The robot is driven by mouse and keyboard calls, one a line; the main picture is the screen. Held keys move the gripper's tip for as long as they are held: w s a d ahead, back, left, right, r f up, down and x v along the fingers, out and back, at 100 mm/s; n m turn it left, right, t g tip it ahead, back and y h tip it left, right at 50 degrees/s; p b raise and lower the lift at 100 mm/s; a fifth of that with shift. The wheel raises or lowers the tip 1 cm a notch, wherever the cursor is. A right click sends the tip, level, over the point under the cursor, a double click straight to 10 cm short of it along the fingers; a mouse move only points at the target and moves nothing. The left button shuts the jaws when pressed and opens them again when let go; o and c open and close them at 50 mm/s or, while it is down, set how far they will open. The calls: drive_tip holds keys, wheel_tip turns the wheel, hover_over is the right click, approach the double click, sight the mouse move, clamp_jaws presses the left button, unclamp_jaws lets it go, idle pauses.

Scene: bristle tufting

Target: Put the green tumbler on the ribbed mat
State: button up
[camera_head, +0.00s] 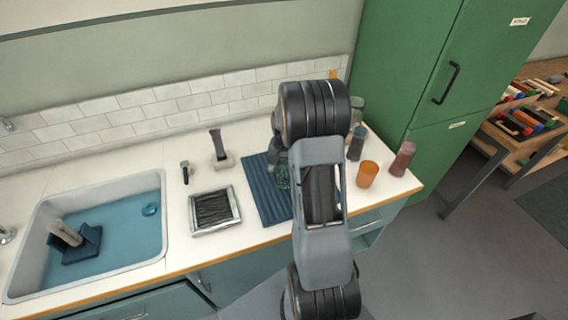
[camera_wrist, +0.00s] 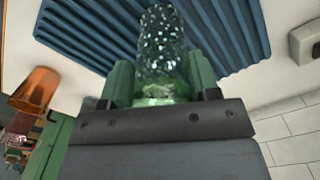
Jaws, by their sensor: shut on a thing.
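The green tumbler (camera_wrist: 162,50) is clear, textured glass and sits between the fingers of my gripper (camera_wrist: 162,85) in the wrist view. My gripper is shut on it. In the head view a small part of the green tumbler (camera_head: 283,176) shows beside my arm, over the blue ribbed mat (camera_head: 262,190). The ribbed mat (camera_wrist: 85,35) fills the background behind the tumbler in the wrist view. I cannot tell whether the tumbler touches the mat. My arm hides the mat's right side and most of my gripper in the head view.
An orange cup (camera_head: 368,174), a pink tumbler (camera_head: 402,159) and a dark blue-grey tumbler (camera_head: 357,143) stand right of my arm. A metal tray (camera_head: 236,219) lies left of the mat. A sink (camera_head: 160,240) with blue water is farther left. A green cabinet (camera_head: 425,90) bounds the right.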

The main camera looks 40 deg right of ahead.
drive_tip(key=shift+f, duration=0.2)
drive_tip(key=o, duration=1)
drive_tip(key=shift+r, duration=0.1)
wheel_tip(320, 180, up, 12)
drive_tip(key=shift+f+b, duration=0.1)
drive_tip(key=shift+b, duration=0.3)
drive_tip(key=s+a+r+n+t, duration=0.1)
drive_tip(key=s+a+n, duration=0.2)
drive_tip(key=s+a, duration=0.2)
drive_tip(key=s+a+r+n+t, duration=0.1)
drive_tip(key=s+a+r+n, duration=0.1)
drive_tip(key=s+a, duration=0.3)
drive_tip(key=s+a+r+n+t, duration=0.2)
drive_tip(key=s+a+n, duration=0.2)
drive_tip(key=a, duration=0.5)
drive_tip(key=shift+s+a+r, duration=0.1)
drive_tip(key=shift+s+r, duration=0.1)
drive_tip(key=shift+s, duration=0.5)
